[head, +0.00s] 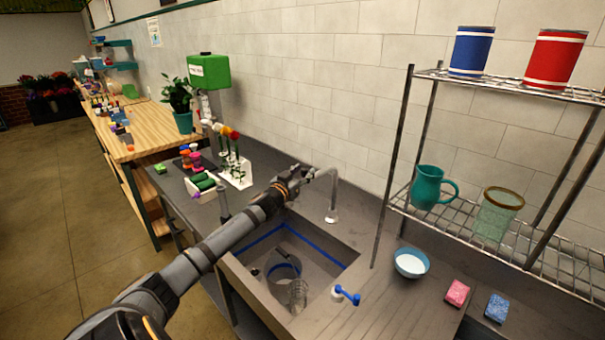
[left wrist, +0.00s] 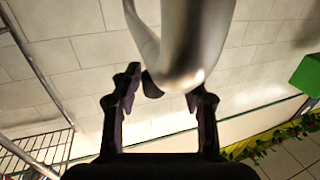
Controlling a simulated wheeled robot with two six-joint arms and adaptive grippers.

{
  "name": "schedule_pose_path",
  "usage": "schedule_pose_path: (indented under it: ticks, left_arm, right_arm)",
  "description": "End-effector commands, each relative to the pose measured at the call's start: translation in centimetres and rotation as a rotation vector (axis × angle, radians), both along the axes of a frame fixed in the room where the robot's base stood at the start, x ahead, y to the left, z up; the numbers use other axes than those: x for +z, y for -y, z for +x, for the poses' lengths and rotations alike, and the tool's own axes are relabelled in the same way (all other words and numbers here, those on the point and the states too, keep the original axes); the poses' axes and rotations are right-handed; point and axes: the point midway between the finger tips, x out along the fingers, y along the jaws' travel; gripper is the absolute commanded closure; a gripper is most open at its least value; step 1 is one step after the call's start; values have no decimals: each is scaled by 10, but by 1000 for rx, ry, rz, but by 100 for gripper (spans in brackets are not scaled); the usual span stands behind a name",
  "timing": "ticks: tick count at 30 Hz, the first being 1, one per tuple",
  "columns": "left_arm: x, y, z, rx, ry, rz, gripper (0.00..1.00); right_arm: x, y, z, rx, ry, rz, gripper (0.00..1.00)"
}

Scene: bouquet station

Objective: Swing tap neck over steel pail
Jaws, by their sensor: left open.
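The tap neck (head: 331,180) is pale metal and rises from its base behind the sink, its bent top reaching left to my left gripper (head: 294,181). In the left wrist view the neck (left wrist: 192,45) is large and close, its rounded bend at the open fingers of my left gripper (left wrist: 163,92). I cannot tell whether the fingers touch it. The steel pail (head: 286,270) stands in the sink, below and in front of the gripper, with a dark rim or handle. My right gripper is not in view.
A clear glass (head: 298,294) stands by the pail in the sink (head: 325,262). A wire shelf (head: 470,235) rises at right.

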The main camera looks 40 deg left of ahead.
Motion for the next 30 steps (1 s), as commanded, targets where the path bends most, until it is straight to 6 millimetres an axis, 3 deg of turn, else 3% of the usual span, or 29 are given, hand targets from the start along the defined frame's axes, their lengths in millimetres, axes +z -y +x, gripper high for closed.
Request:
schedule_pose_path:
  ticks: [5, 15, 18, 30]
  left_arm:
    - [10, 0, 0, -1, 4, 2, 56]
    - [80, -1, -1, 0, 3, 3, 56]
    - [93, -2, -2, 1, 2, 0, 56]
    - [100, -2, -2, 1, 1, -1, 56]
  right_arm:
    - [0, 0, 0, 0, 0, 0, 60]
    - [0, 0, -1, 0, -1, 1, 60]
    - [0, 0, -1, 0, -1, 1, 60]
    - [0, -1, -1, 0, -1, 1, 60]
